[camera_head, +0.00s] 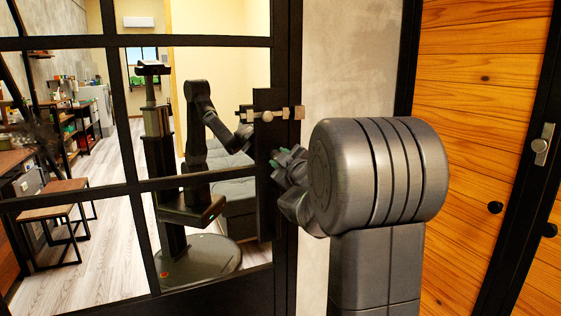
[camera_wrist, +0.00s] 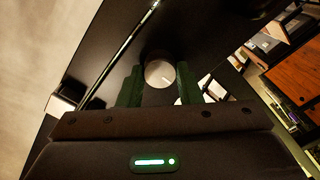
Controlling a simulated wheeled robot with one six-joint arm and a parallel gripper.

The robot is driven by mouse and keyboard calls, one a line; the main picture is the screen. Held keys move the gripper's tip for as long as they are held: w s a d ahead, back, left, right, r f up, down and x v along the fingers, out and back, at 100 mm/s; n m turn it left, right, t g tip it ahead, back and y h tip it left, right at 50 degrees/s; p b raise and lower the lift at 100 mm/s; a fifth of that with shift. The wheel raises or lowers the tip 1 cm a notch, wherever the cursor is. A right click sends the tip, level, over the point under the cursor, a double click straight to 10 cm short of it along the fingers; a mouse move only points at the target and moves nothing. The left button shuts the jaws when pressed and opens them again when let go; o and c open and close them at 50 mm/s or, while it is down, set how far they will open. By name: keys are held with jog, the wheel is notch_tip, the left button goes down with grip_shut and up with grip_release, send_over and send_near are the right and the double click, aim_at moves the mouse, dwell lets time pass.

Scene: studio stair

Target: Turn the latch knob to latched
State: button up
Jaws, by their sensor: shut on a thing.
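The latch knob (camera_wrist: 159,73) is a round, pale grey knob on a dark door plate. In the wrist view it sits between the two green fingers of my gripper (camera_wrist: 159,83), which is shut on it. A faint line shows on its face; I cannot tell which setting it marks. In the head view my gripper (camera_head: 282,160) is at the dark plate (camera_head: 267,99) on the door's edge, and my arm partly covers it. The gripped knob cannot be made out there. A metal bolt with a small round knob (camera_head: 267,116) lies across the plate above the gripper.
The black-framed glass door (camera_head: 285,60) stands in front of me, with a robot's image in its panes. Concrete wall (camera_head: 357,60) lies to its right, then orange wood panels (camera_head: 475,120). Stools (camera_head: 45,212) and shelves show through the glass at left.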

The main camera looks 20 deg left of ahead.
jog(key=o, duration=1)
jog(key=shift+c, duration=0.2)
jog(key=v, duration=1.3)
jog(key=shift+s+d+p, duration=0.25)
jog(key=shift+s+p, duration=0.05)
jog(key=shift+p, duration=0.05)
jog(key=x, duration=1.3)
jog(key=shift+w+a+b, duration=0.3)
